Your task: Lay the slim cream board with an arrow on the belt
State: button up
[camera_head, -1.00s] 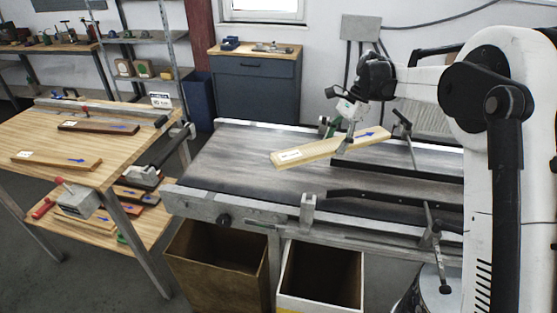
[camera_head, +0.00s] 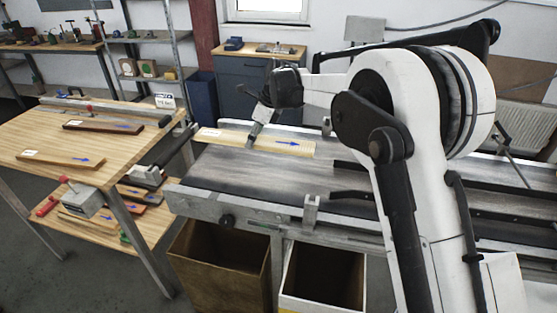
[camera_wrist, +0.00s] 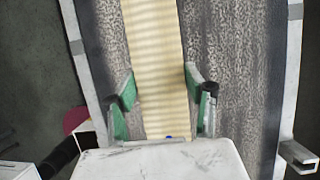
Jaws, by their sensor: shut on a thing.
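The slim cream board (camera_head: 285,146) has a white label at its left end and a blue arrow towards its right end. My gripper (camera_head: 249,142) is shut on it near the middle in the head view. The board is over the far left part of the grey belt (camera_head: 255,172), roughly level; I cannot tell whether it touches the belt. In the wrist view the board (camera_wrist: 155,50) runs lengthwise between the green-padded fingers of my gripper (camera_wrist: 164,105), above the belt (camera_wrist: 230,60). A bit of blue shows at its near end.
A wooden table (camera_head: 40,130) at left holds a dark board (camera_head: 103,128) and a tan board (camera_head: 55,159), both with blue arrows. More boards lie on its lower shelf. Two open bins (camera_head: 222,255) stand below the conveyor. Black guide rails (camera_head: 350,195) cross the belt's right part.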

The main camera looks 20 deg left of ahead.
send_over(275, 166)
jog(key=f, duration=0.2)
jog(key=d+f, duration=0.1)
jog(key=f, duration=0.1)
jog(key=shift+f, duration=0.3)
jog(key=shift+f+p, duration=0.4)
jog(key=shift+f, duration=1.65)
jog(key=shift+f, duration=0.15)
jog(key=o, duration=1.4)
jog(key=shift+o, duration=0.2)
jog(key=v, duration=1.2)
jog(key=shift+d, duration=0.1)
